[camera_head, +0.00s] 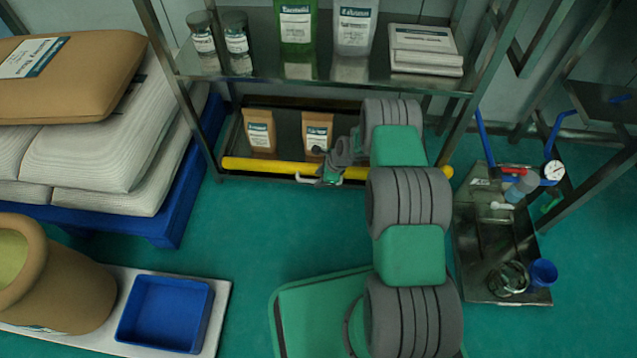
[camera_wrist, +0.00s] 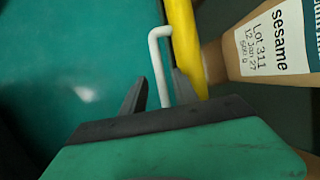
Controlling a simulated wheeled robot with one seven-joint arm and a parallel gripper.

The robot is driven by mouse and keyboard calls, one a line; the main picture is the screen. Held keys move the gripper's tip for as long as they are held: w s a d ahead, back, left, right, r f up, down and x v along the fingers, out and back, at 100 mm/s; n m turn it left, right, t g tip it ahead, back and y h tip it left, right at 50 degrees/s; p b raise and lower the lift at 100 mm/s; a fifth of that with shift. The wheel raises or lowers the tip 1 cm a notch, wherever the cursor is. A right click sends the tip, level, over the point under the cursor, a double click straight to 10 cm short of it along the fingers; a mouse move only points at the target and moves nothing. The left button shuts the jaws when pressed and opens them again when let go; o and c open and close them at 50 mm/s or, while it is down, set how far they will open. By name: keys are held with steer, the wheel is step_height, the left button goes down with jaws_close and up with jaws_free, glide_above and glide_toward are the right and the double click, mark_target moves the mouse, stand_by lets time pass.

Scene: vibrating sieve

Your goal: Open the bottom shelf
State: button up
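The bottom shelf (camera_head: 285,150) is a dark tray low in the metal rack, with a yellow bar (camera_head: 265,167) along its front edge. A white U-shaped handle (camera_head: 302,179) sticks out from the bar; it also shows in the wrist view (camera_wrist: 155,62). My gripper (camera_head: 328,180) is at the bar, just right of the handle's visible end. In the wrist view my gripper's fingers (camera_wrist: 160,75) are apart, with part of the handle between them. Contact between the fingers and the handle cannot be told. My arm hides the shelf's right part.
Two brown bags (camera_head: 259,133) stand on the bottom shelf. The upper shelf (camera_head: 330,72) holds jars, bags and a stack of white packs. A blue pallet (camera_head: 180,200) with sacks is at left; a dark tray cart (camera_head: 492,255) is at right. The green floor before the shelf is partly clear.

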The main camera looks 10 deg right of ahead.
steer(key=shift+x, duration=0.8)
steer(key=shift+c, duration=0.4)
jaws_close()
stand_by(0.4)
